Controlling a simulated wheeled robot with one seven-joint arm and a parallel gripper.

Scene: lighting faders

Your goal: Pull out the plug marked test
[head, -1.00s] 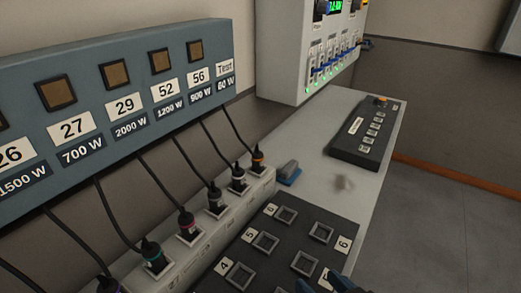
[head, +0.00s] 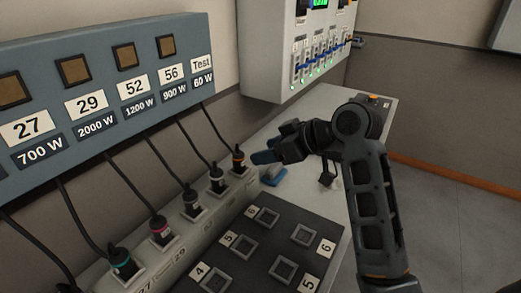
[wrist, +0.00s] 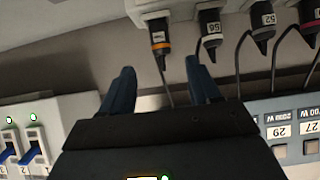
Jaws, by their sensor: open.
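The test plug (head: 239,160) is black with an orange ring. It sits in the far-end socket of the white power strip (head: 213,208), and its cable runs up to the panel's "Test 60 W" label (head: 202,72). My gripper (head: 256,157) is just to the right of this plug in the head view, open, with blue fingers. In the wrist view the orange-ringed plug (wrist: 160,40) shows beyond and between the two open fingertips (wrist: 161,68), apart from them. Nothing is held.
The plug marked 56 (head: 216,178) is the close neighbour, with more plugs and hanging cables along the strip. A dark button pad (head: 270,240) is in front. A fader box (head: 318,50) hangs behind.

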